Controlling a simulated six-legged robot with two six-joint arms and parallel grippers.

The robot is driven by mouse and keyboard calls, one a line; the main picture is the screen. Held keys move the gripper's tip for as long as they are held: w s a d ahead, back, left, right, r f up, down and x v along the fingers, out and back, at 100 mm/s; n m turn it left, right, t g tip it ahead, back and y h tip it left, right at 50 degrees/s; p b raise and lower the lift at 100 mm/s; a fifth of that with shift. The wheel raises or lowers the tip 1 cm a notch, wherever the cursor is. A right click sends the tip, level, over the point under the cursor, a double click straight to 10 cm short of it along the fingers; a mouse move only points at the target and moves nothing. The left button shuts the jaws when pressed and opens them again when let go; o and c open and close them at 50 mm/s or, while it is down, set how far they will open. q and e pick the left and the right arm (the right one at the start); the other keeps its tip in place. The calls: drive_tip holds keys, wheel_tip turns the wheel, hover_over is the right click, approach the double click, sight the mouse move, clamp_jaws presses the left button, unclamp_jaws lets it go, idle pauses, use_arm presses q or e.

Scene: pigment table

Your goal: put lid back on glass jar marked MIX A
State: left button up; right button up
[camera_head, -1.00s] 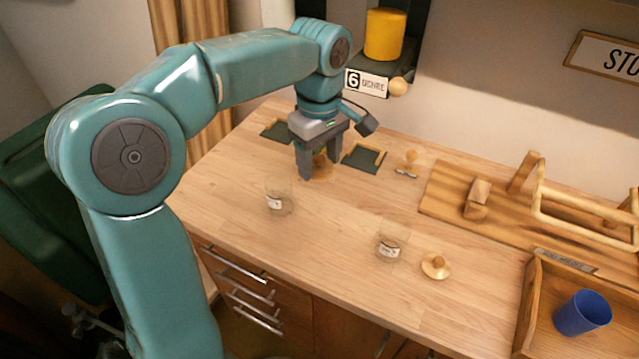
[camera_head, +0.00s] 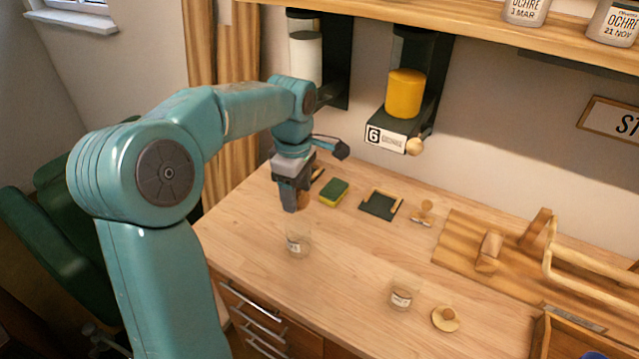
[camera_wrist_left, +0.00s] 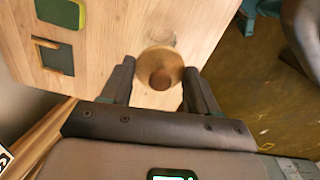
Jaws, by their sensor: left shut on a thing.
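My left gripper (camera_head: 295,203) is shut on a round wooden lid (camera_head: 305,200). In the left wrist view the lid (camera_wrist_left: 160,75), with its knob, sits between the two fingers (camera_wrist_left: 159,68). A clear glass jar (camera_head: 299,242) with a small white label stands upright and open on the table, just below and in front of the gripper; the held lid is apart from it. A second glass jar (camera_head: 401,294) with a label stands front right, beside another wooden lid (camera_head: 445,319) lying on the table. Neither label is readable. My right gripper is not in view.
A green and yellow sponge (camera_head: 334,192) and a dark tray with wooden edging (camera_head: 380,204) lie behind the jars. A small wooden-knobbed tool (camera_head: 423,212) and a wooden rack (camera_head: 490,250) stand right. Bare tabletop (camera_head: 345,260) separates the jars.

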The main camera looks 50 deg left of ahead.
use_arm(q)
wheel_tip(320, 180, down, 6)
drive_tip(key=b, duration=0.5)
drive_tip(key=shift+f, duration=0.25)
idle(0.9)
drive_tip(key=shift+s+f, duration=0.1)
drive_tip(key=shift+f, duration=0.05)
idle(0.5)
idle(0.7)
drive_tip(key=o, duration=1.3)
